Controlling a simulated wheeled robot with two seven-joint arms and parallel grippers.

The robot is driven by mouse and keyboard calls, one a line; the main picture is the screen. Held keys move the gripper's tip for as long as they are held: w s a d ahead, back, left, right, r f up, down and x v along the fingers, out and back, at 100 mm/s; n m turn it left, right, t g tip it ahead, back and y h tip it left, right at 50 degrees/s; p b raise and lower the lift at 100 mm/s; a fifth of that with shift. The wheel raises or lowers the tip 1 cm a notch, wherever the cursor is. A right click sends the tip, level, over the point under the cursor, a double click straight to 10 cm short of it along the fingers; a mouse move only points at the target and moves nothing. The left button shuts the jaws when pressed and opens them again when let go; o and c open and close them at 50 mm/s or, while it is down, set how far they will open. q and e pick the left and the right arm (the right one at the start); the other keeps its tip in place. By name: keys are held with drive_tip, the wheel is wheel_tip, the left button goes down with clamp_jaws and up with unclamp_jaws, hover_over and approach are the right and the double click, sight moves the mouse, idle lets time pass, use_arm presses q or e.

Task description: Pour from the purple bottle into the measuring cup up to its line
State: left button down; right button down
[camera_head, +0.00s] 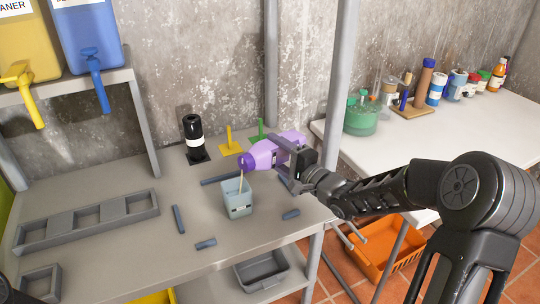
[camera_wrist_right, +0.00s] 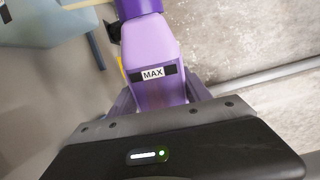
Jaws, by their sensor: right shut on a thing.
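The purple bottle (camera_head: 262,156) is tipped almost onto its side, its dark purple neck pointing left over the measuring cup. My right gripper (camera_head: 288,160) is shut on its body from the right. In the right wrist view the bottle (camera_wrist_right: 155,50) sits between the fingers and bears a white label reading MAX. The pale blue-grey measuring cup (camera_head: 236,205) stands upright on the grey bench below the neck, with dark marks on its front. A thin pale streak runs from the bottle's mouth down into the cup. The level inside cannot be made out. My left gripper is out of view.
A black bottle (camera_head: 193,135), a yellow stand (camera_head: 230,143) and a green stand (camera_head: 259,130) are behind the cup. A grey three-compartment tray (camera_head: 88,226) lies left. Small grey bars lie around the cup. A white table (camera_head: 450,126) with several containers stands right.

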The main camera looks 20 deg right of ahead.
drive_tip(key=shift+s+a+r+n, duration=0.1)
drive_tip(key=shift+r+n, duration=0.9)
drive_tip(key=shift+n, duration=0.1)
idle(1.6)
drive_tip(key=shift+r+p, duration=0.2)
drive_tip(key=shift+p, duration=0.25)
wheel_tip(320, 180, up, 3)
drive_tip(key=m+p, duration=0.6)
drive_tip(key=p, duration=0.4)
drive_tip(key=shift+m, duration=0.4)
drive_tip(key=shift+f, duration=0.2)
